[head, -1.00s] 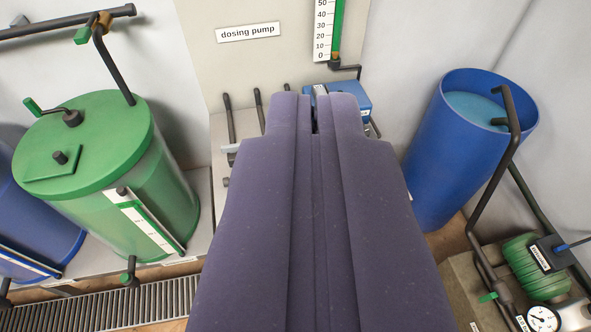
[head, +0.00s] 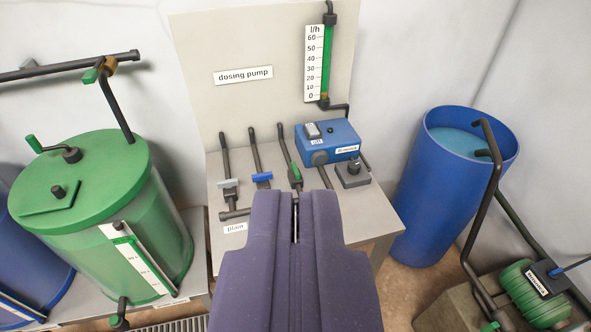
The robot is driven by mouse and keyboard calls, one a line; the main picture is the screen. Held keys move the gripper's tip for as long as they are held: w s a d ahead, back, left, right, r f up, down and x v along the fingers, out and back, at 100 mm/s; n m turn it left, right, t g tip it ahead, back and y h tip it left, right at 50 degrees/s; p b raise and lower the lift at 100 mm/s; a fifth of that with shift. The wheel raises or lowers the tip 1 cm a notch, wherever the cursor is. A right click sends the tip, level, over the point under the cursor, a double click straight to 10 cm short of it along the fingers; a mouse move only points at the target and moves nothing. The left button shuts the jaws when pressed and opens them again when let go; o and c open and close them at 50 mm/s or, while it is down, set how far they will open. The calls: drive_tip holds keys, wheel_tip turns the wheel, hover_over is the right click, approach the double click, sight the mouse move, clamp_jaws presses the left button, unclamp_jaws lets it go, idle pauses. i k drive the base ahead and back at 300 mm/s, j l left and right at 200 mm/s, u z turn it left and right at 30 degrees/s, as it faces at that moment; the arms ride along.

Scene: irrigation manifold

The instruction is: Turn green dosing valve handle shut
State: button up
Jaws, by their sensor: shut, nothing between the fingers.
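Three valves stand in a row on the dosing bench, under the "dosing pump" board. The right one has a green handle (head: 295,172) that lies roughly in line with its dark pipe. The middle one has a blue handle (head: 262,178) and the left one a pale grey handle (head: 229,183), both lying across their pipes. My gripper (head: 296,205), purple and shut with nothing in it, points up the picture just below the green handle. Its tips look close to the handle, but I cannot tell whether they touch. The lower part of the valve row is hidden behind my gripper.
A blue dosing pump (head: 327,142) and a small dark grey box (head: 352,173) stand right of the valves. A flow scale (head: 315,62) hangs above. A green tank (head: 150,235) stands left, a blue barrel (head: 430,200) right. The bench's right front corner (head: 385,222) is bare.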

sight(296, 172)
drive_tip(key=i+j+z, duration=0.1)
drive_tip(key=i, duration=0.4)
drive_tip(key=i+j, duration=0.25)
drive_tip(key=i, duration=0.25)
drive_tip(key=i+j+z, duration=0.15)
drive_tip(key=i, duration=0.35)
